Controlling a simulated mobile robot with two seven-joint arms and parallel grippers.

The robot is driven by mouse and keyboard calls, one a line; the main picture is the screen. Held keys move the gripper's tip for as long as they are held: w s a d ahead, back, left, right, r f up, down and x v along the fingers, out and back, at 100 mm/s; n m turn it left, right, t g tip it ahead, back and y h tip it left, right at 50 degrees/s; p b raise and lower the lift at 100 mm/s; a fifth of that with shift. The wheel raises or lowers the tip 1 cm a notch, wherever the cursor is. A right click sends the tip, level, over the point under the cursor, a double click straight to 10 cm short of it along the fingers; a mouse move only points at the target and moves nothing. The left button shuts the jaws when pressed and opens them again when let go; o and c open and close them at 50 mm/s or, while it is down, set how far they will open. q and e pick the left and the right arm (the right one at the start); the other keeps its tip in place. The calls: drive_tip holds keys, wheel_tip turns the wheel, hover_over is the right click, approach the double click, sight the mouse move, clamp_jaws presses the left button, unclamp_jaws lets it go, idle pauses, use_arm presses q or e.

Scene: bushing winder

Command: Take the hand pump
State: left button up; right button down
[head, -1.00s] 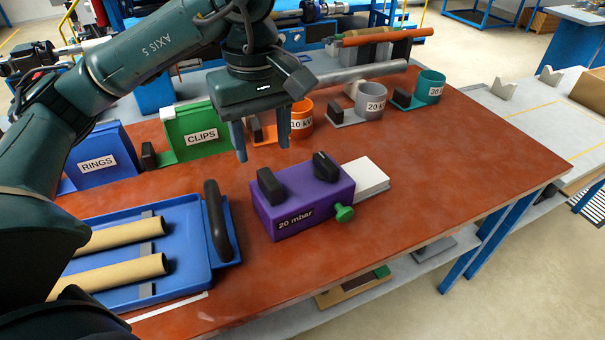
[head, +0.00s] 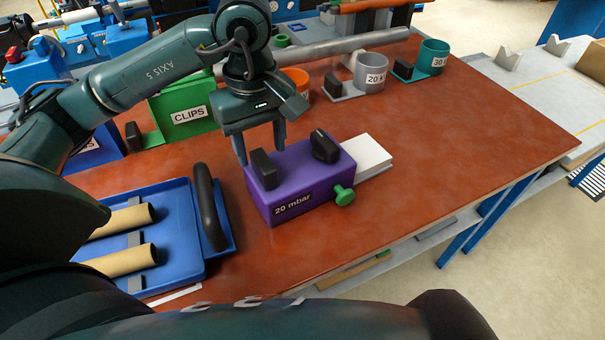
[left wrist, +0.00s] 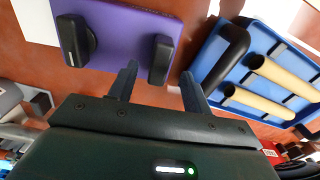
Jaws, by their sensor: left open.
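The hand pump appears to be the purple box (head: 312,188) marked "20 mbar", with a green knob (head: 344,195) at its right front and two black handles on top. It also shows in the left wrist view (left wrist: 122,32). My left gripper (head: 261,147) is open and empty, fingers pointing down, at the left handle (head: 263,169). In the left wrist view that handle (left wrist: 161,60) lies between the two fingertips (left wrist: 158,76). I cannot tell how far the tips reach down beside it. My right gripper is out of view.
A blue tray (head: 172,278) with cardboard tubes and a black handle (head: 208,206) stands close left of the pump. White sheets (head: 366,156) lie at its right. A green CLIPS bin (head: 186,112) and labelled cups (head: 370,72) stand behind. The right tabletop is clear.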

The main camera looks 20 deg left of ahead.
sight(263, 160)
use_arm(q)
wheel_tip(263, 160, down, 4)
drive_tip(key=shift+f+p, duration=0.25)
drive_tip(key=shift+p, duration=0.05)
drive_tip(key=shift+c, duration=0.2)
clamp_jaws()
drive_tip(key=shift+r, duration=0.1)
idle(0.5)
